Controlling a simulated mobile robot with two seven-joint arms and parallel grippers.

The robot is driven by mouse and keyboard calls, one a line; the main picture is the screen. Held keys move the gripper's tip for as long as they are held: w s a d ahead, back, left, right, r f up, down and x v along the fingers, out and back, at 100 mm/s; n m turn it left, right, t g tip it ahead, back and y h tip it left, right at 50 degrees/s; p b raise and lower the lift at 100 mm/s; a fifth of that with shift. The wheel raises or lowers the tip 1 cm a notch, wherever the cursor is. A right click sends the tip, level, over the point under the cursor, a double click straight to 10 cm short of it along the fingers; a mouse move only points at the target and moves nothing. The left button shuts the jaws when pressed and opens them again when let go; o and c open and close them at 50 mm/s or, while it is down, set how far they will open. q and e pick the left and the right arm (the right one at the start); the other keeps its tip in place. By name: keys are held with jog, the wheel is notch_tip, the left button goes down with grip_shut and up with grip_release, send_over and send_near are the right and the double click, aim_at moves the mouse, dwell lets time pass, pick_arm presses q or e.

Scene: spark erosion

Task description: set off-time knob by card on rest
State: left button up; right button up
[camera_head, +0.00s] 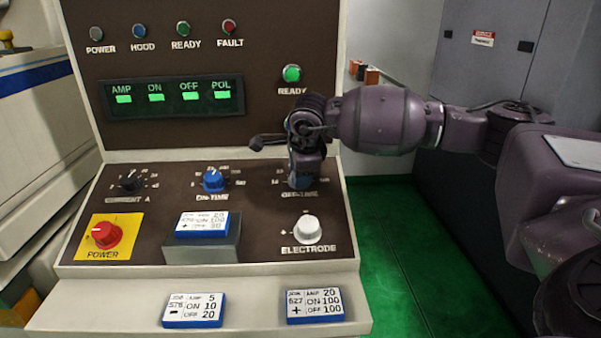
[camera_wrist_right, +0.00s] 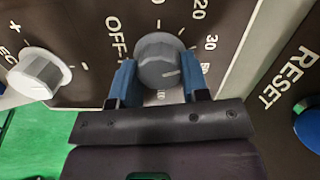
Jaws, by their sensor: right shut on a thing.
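The off-time knob is a grey round knob (camera_wrist_right: 158,58) in the right wrist view, with dial numbers around it. My right gripper (camera_wrist_right: 158,84) is shut on it, one blue finger on each side. In the head view my right gripper (camera_head: 302,182) covers the off-time knob almost wholly. A light line shows on the knob's face, but the exact number it points to is unclear. A white and blue card (camera_head: 202,224) lies on the raised rest (camera_head: 203,251) on the panel. Its lines seem to read 20, 100 and a blurred last number, with a plus sign. My left gripper is out of view.
The blue on-time knob (camera_head: 213,181) is left of my gripper, and the white electrode knob (camera_head: 307,229) is below it. The red power knob (camera_head: 104,235) is at left. Two more cards, one left (camera_head: 193,310) and one right (camera_head: 315,306), lie on the front ledge.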

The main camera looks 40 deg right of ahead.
jog(key=o, duration=0.9)
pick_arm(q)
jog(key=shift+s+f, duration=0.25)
pick_arm(e)
jog(key=shift+o, duration=0.2)
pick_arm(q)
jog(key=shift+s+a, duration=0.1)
pick_arm(e)
jog(key=shift+s+r, duration=0.15)
jog(key=shift+r, duration=0.35)
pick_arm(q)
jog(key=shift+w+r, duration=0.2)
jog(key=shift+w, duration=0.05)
pick_arm(e)
jog(key=v, duration=1)
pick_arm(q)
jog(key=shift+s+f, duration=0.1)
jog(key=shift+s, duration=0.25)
pick_arm(e)
jog(key=shift+a+f, duration=0.1)
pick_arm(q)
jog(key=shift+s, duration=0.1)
pick_arm(e)
jog(key=shift+s, duration=0.1)
